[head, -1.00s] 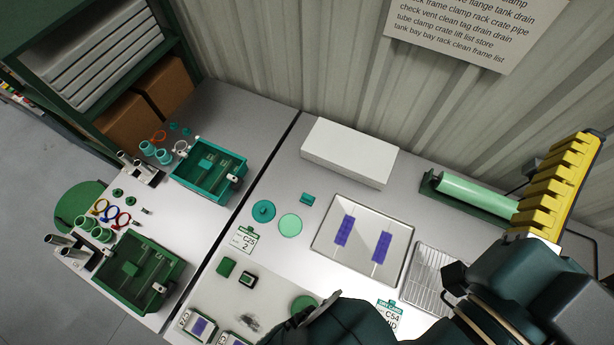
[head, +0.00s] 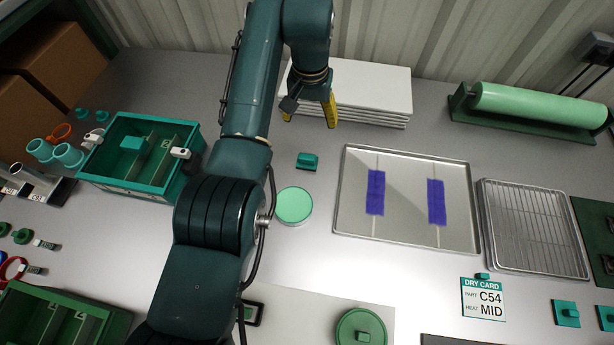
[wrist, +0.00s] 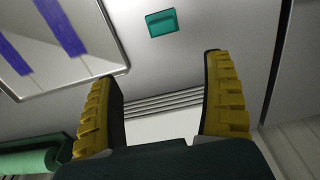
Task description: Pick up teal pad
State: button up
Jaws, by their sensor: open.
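A small teal block (head: 307,161), which looks like the teal pad, lies on the grey bench between the white stack and a pale green disc. It also shows in the wrist view (wrist: 161,22), at the top and beyond the fingertips. My gripper (head: 309,114) is above the bench, near the front edge of the white stack and farther back than the pad. Its yellow ribbed fingers stand apart in the wrist view (wrist: 163,72), with nothing between them but a view of the bench and stack. The pad is apart from the fingers and fully visible.
A white stack (head: 375,90) is behind the pad. A tray with purple strips (head: 405,232) lies to its right, with a wire rack (head: 532,225) beyond. The pale green disc (head: 294,205) is in front. A teal box (head: 108,188) stands left. Bare bench surrounds the pad.

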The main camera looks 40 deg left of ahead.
jog(key=b, duration=0.4)
send_over(307, 156)
jog(key=f, duration=0.7)
jog(key=s+f, duration=0.1)
jog(key=f, duration=0.3)
jog(key=shift+d+f, duration=0.2)
jog(key=shift+f, duration=0.1)
jog(key=f+b, duration=0.1)
jog(key=f, duration=0.1)
jog(key=f+b, duration=0.2)
jog(key=w+f+b, duration=0.1)
jog(key=shift+a+f+b, duration=0.15)
jog(key=shift+f+b, duration=0.15)
jog(key=shift+f, duration=0.1)
jog(key=c, duration=1.3)
